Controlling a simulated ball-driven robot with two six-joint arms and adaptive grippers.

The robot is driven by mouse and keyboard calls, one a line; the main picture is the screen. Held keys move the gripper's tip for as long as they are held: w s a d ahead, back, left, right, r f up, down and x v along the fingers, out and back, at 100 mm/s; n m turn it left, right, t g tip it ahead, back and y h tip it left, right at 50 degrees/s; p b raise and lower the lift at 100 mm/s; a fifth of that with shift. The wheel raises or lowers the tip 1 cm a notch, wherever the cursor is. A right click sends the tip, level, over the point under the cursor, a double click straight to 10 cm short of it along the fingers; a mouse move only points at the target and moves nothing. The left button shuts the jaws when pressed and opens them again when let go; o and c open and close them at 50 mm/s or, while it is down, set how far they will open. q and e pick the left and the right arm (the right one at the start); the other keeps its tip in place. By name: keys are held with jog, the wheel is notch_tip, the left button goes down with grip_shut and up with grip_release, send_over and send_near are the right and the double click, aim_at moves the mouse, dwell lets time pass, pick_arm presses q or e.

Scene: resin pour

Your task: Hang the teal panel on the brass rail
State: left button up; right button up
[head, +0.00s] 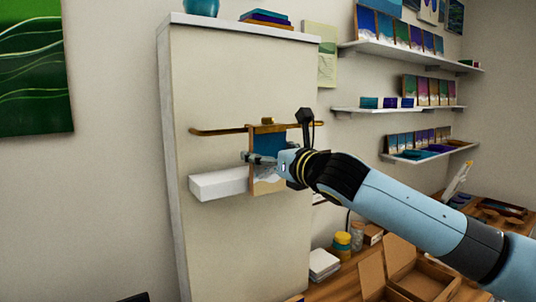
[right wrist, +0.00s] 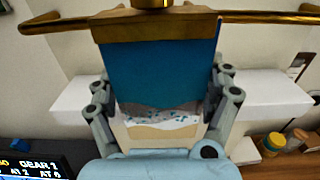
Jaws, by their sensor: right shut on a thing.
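The teal panel (head: 268,144) is upright in front of the cream cabinet face, with a wooden frame, a teal upper part and a white and sandy bottom. It also shows in the right wrist view (right wrist: 160,72). My right gripper (head: 264,160) is shut on the panel, with fingers at both side edges. The brass rail (head: 214,131) runs horizontally at the height of the panel's top edge, which covers its middle. In the right wrist view the rail (right wrist: 75,24) shows on both sides of the panel top. I cannot tell whether the panel hangs on it. My left gripper is not in view.
A white block-like ledge (head: 217,183) sticks out of the cabinet below the rail, behind the panel. Shelves (head: 410,58) with small panels are on the right wall. An open cardboard box (head: 420,281) and jars (head: 342,240) stand on the wooden bench at lower right.

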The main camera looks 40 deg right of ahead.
jog(key=shift+f, duration=0.1)
dwell(0.7)
jog(key=o, duration=1)
jog(key=s+a, duration=0.1)
jog(key=s, duration=1.1)
jog(key=shift+a, duration=0.2)
